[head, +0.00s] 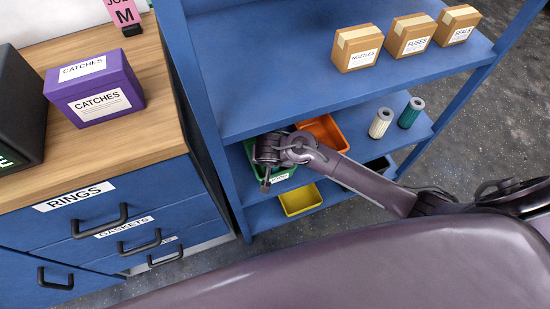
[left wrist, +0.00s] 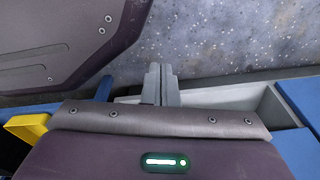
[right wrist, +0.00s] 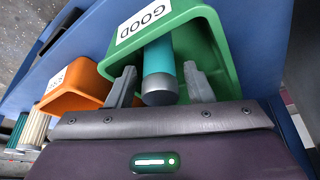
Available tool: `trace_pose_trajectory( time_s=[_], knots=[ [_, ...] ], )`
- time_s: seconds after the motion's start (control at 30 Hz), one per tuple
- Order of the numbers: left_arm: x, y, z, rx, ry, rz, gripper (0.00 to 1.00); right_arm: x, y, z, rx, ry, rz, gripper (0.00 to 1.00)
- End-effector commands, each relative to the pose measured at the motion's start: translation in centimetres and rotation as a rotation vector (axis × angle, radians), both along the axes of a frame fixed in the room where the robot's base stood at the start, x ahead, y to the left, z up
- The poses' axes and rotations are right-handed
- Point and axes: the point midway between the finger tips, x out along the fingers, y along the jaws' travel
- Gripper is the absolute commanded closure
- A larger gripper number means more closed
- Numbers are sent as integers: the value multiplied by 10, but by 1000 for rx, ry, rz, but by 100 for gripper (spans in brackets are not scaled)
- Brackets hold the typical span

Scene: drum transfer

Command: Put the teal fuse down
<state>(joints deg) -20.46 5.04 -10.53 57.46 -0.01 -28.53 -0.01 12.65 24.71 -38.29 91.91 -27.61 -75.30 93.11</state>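The teal fuse (right wrist: 159,62), a cylinder with a grey end cap, is in the mouth of the green bin labelled GOOD (right wrist: 210,45) in the right wrist view. My right gripper (right wrist: 160,75) is open around it, with a narrow gap showing between the fuse and each finger. In the head view, my right gripper (head: 266,172) is at the green bin (head: 284,174) on the lower shelf, and the fuse is hidden there. My left gripper (left wrist: 161,75) is shut and empty, pointing at the floor, and cannot be made out in the head view.
An orange bin (head: 326,131) stands beside the green one, with a yellow bin (head: 300,200) below. A cream filter (head: 380,123) and a dark green one (head: 411,112) stand right on the shelf. The upper shelf (head: 270,85) overhangs the bins. A drawer cabinet (head: 150,200) is left.

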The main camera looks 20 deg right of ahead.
Motion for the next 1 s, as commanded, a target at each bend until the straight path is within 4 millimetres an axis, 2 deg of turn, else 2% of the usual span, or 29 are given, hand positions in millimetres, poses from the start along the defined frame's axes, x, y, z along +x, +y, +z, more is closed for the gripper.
trace_pose_trajectory(
  time_s=[0.3,0.47,0.57,0.67,0.8,1.0],
  knots=[
    [-1,0,0,0,2,0,100,0,0,1,0,0,-1,49],
    [-7,2,1,0,1,0,100,-5,4,15,5,0,0,49],
    [-17,4,-8,5,18,0,100,-22,11,13,0,2,5,49],
    [-19,4,-9,6,27,0,100,-43,22,13,0,1,5,49],
    [-3,0,-4,0,7,0,100,-71,36,13,1,1,4,49],
    [17,-4,3,-2,-10,1,100,-99,51,14,-1,-2,2,49]
  ],
)
